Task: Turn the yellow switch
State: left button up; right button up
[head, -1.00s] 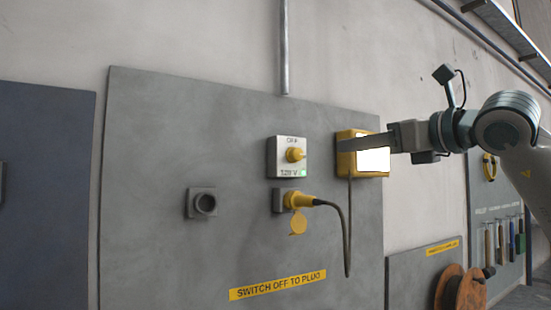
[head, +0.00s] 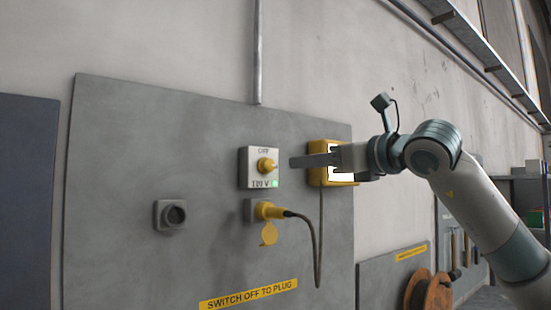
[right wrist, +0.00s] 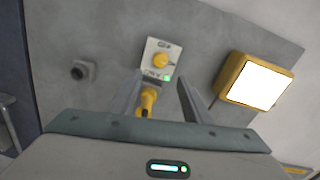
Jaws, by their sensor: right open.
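The yellow switch (head: 266,165) is a knob on a pale square plate (head: 246,178) marked OFF at the top and 120 V at the bottom, with a green light lit at its lower right. The switch also shows in the right wrist view (right wrist: 160,60), just beyond the fingertips. My right gripper (head: 293,162) points left toward the switch, to the right of it and apart from it. In the right wrist view its two fingers (right wrist: 158,88) are spread, with nothing between them touching. My left gripper is not in view.
A yellow plug (head: 268,210) with a dark cable sits in the socket below the switch. A yellow lit box (head: 317,176) is behind my right gripper. An empty grey socket (head: 170,215) is at the left.

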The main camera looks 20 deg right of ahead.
aim_at(271, 164)
jog(key=p+x, duration=0.6)
jog(key=x, duration=0.5)
jog(key=shift+w+r, duration=0.15)
jog(key=shift+r, duration=0.05)
jog(key=shift+w+a+f, duration=0.15)
jog(key=shift+w+a, duration=0.05)
jog(key=shift+w, duration=0.35)
jog(key=c, duration=1.1)
